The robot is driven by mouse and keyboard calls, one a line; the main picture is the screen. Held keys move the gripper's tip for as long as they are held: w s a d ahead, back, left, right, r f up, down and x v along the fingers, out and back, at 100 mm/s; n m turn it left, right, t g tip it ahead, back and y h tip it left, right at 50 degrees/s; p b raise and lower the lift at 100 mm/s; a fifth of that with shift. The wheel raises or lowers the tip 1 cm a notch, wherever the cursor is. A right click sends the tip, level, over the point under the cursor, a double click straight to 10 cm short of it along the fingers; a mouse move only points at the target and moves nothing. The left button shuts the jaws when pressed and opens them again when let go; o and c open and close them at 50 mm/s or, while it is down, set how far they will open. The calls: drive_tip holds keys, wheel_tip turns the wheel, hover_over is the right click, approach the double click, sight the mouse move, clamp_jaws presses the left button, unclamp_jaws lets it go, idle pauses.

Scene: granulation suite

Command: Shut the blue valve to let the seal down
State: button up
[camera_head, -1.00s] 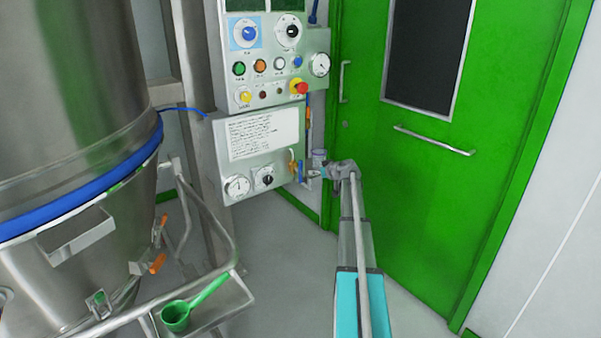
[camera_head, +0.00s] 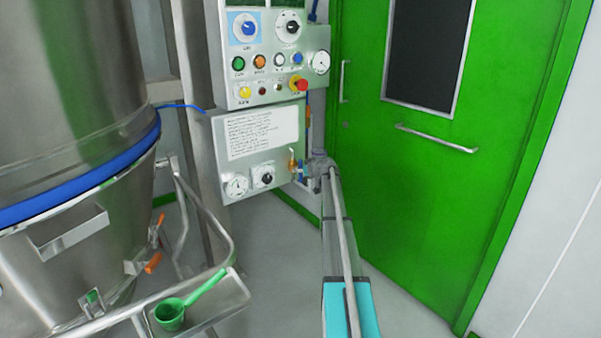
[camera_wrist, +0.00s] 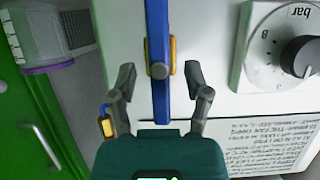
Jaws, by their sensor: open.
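The blue valve handle (camera_wrist: 158,28) is a long flat bar, upright in the wrist view, with a yellow fitting (camera_wrist: 172,55) behind it. My gripper (camera_wrist: 159,75) is open, with one finger on each side of the blue bar. A gap shows between the bar and each finger. In the head view my gripper (camera_head: 306,169) is at the lower right edge of the lower panel, beside the brass valve fitting (camera_head: 293,164). The handle is mostly hidden there by the wrist and gripper.
A clear bowl with a purple rim (camera_wrist: 47,67) is at left. A green door (camera_head: 430,190) stands right of my arm.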

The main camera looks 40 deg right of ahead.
drive_tip(key=shift+c, duration=0.3)
clamp_jaws()
idle(0.5)
drive_tip(key=m+y, duration=0.1)
drive_tip(key=m+y+b, duration=0.1)
drive_tip(key=m, duration=0.1)
drive_tip(key=shift+w+d+f, duration=0.1)
drive_tip(key=shift+d+f, duration=0.05)
drive_tip(key=shift+d, duration=0.15)
drive_tip(key=shift+d+f+m+t+y+b, duration=0.15)
drive_tip(key=shift+m+t+y+b, duration=0.3)
drive_tip(key=shift+m+y+b, duration=0.95)
drive_tip(key=shift+f+m+t+y+b, duration=0.2)
drive_tip(key=shift+m+t+b, duration=0.3)
drive_tip(key=shift+m+b, duration=1.1)
drive_tip(key=shift+d+f+m+t+y+b, duration=0.1)
drive_tip(key=shift+m+t+y+b, duration=0.55)
drive_tip(key=shift+m, duration=1.65)
drive_tip(key=shift+y, duration=0.25)
